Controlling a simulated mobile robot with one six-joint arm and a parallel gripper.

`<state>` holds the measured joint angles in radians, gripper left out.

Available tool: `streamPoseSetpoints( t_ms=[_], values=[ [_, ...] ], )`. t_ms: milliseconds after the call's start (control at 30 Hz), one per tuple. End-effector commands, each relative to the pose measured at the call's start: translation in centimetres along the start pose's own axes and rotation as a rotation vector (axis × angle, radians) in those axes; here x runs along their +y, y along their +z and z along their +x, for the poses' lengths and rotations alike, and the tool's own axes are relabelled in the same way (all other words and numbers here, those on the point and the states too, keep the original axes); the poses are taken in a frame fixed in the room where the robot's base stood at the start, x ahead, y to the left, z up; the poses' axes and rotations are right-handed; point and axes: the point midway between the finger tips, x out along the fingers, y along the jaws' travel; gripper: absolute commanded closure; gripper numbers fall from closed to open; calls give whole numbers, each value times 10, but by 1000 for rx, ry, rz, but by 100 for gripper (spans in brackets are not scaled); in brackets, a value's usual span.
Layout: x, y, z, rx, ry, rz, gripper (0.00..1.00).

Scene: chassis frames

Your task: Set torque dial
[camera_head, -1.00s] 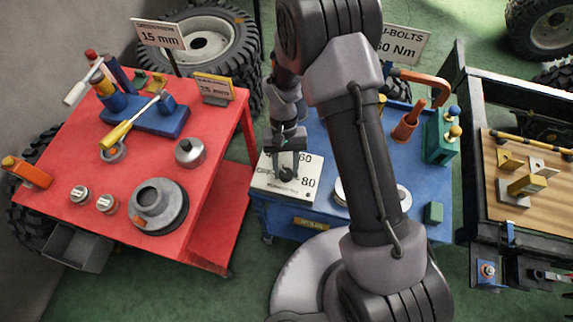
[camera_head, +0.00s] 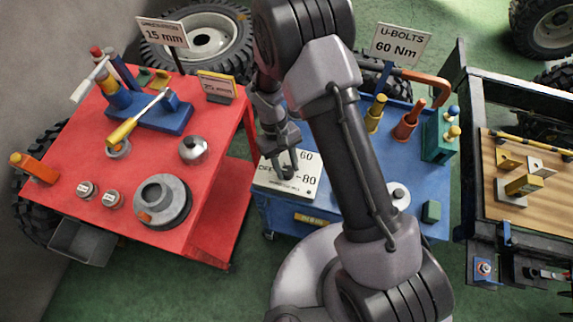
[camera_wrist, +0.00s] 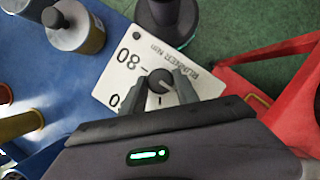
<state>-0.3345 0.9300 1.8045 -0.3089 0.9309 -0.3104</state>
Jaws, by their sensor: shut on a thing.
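In the head view my gripper (camera_head: 284,165) hides most of the knob. A sign (camera_head: 400,43) reads "U-BOLTS 60 Nm".
The red table (camera_head: 150,235) at left holds a blue tool stand (camera_head: 150,118), a grey round part (camera_head: 162,202) and a lidded pot (camera_head: 193,150). A wood-topped bench (camera_head: 540,170) is farther right.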

Motion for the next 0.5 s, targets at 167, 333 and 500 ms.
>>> streamPoseSetpoints(
  t_ms=[167, 333, 500],
  values=[
    [0, 0, 1, -1, 1, -2, 100],
    [0, 0, 1, -1, 0, -2, 58],
    [0, 0, 0, 0, 0, -1, 42]
  ],
)
